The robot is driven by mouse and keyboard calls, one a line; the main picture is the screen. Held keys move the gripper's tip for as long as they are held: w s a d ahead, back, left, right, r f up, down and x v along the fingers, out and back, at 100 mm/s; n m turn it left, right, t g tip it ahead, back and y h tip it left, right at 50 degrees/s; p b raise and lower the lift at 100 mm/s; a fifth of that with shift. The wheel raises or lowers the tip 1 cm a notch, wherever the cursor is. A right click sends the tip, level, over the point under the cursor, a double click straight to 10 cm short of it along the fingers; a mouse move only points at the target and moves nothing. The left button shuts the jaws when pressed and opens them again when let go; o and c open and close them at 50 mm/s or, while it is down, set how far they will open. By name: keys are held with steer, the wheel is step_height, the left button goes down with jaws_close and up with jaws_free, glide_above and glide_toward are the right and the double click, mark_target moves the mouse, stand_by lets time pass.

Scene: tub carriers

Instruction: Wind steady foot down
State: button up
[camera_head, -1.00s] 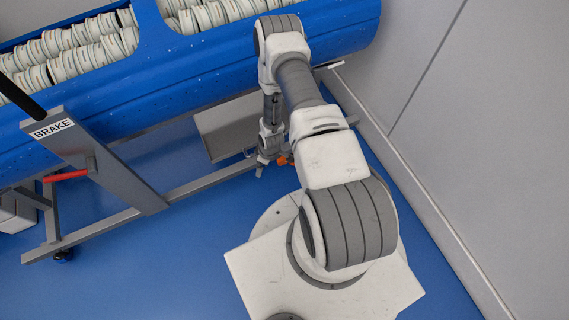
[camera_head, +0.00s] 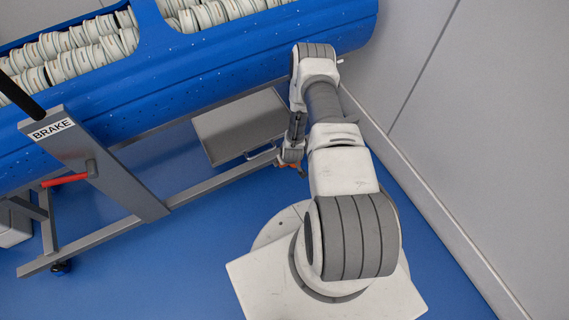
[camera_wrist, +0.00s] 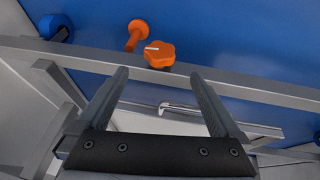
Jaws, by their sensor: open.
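In the wrist view an orange lobed knob (camera_wrist: 160,54) with a small white mark sits at the grey frame rail (camera_wrist: 230,88). Beyond it an orange stem with a round end (camera_wrist: 137,34), which looks like the steady foot, shows against the blue floor; whether it touches the floor I cannot tell. My gripper (camera_wrist: 158,76) is open and empty, its fingertips either side of and just short of the knob in the picture. In the head view my gripper (camera_head: 291,158) is small beside the low rail, with bits of orange by it. Most of the knob is hidden there.
The blue tub carrier (camera_head: 200,95) holds rows of pale round pieces. A grey tray (camera_head: 240,125) with a handle hangs below it. The BRAKE post (camera_head: 95,165) has a red lever (camera_head: 65,180). A grey wall (camera_head: 480,150) closes the right side. Blue floor (camera_head: 150,270) is free in front.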

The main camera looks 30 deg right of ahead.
steer(key=b+x, duration=0.3)
steer(key=x, duration=0.5)
steer(key=shift+w+f, duration=0.1)
steer(key=shift+f, duration=0.2)
steer(key=c, duration=1.3)
steer(key=shift+c, duration=0.2)
steer(key=shift+a+h, duration=0.1)
steer(key=shift+h, duration=0.2)
steer(key=shift+a+n+h, duration=0.2)
steer(key=shift+n+h, duration=0.1)
steer(key=shift+h, duration=0.4)
steer(key=shift+a+f+n+t+h, duration=0.1)
steer(key=shift+a+n+t+h, duration=0.1)
steer(key=shift+h, duration=0.7)
steer(key=shift+a+f+n+t+h, duration=0.1)
steer(key=shift+n+h, duration=0.1)
steer(key=shift+h, duration=1.5)
